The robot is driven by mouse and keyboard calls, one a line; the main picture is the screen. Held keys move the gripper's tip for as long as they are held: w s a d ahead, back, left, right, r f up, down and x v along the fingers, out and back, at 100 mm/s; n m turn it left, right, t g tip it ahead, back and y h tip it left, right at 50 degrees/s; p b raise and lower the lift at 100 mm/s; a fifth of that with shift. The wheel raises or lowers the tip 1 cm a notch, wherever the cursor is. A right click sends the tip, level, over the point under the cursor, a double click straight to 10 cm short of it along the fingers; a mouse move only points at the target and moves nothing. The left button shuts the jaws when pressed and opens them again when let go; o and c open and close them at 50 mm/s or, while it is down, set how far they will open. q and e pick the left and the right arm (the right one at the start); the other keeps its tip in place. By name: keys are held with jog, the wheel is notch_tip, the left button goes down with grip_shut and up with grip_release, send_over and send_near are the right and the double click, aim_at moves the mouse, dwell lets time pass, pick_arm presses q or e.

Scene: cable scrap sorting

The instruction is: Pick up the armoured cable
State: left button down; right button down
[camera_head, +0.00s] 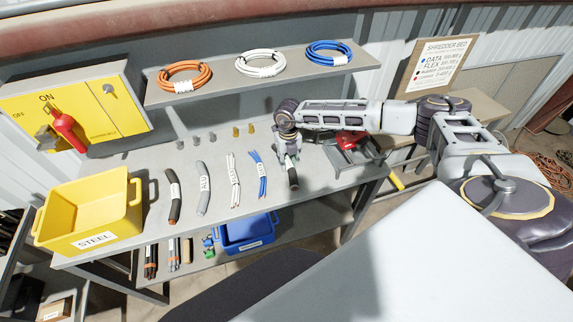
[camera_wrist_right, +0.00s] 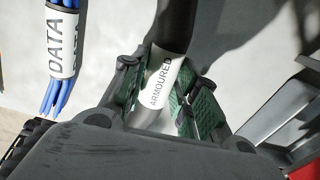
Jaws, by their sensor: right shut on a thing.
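The armoured cable (camera_wrist_right: 178,22) is a thick black piece with a white sleeve lettered ARMOURED. My right gripper (camera_wrist_right: 168,95) is shut on it, its green-padded fingers on either side of the white sleeve. In the head view my right gripper (camera_head: 289,158) points down over the right part of the bench, and the cable's dark end (camera_head: 293,180) shows below the fingers. I cannot tell whether the cable touches the bench. My left gripper is not in view.
Several labelled cable pieces lie to the left, the blue DATA bundle (camera_head: 261,178) closest. A yellow STEEL bin (camera_head: 88,225) stands at the bench's left end. A device with a red part (camera_head: 352,140) stands right of the gripper. A blue bin (camera_head: 247,233) sits below.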

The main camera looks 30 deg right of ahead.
aim_at(288, 161)
jog(key=shift+w+r, duration=0.1)
jog(key=shift+r, duration=0.1)
notch_tip(288, 161, up, 9)
jog(key=shift+f+b, duration=0.2)
jog(key=shift+b, duration=0.35)
jog(key=shift+r, duration=0.5)
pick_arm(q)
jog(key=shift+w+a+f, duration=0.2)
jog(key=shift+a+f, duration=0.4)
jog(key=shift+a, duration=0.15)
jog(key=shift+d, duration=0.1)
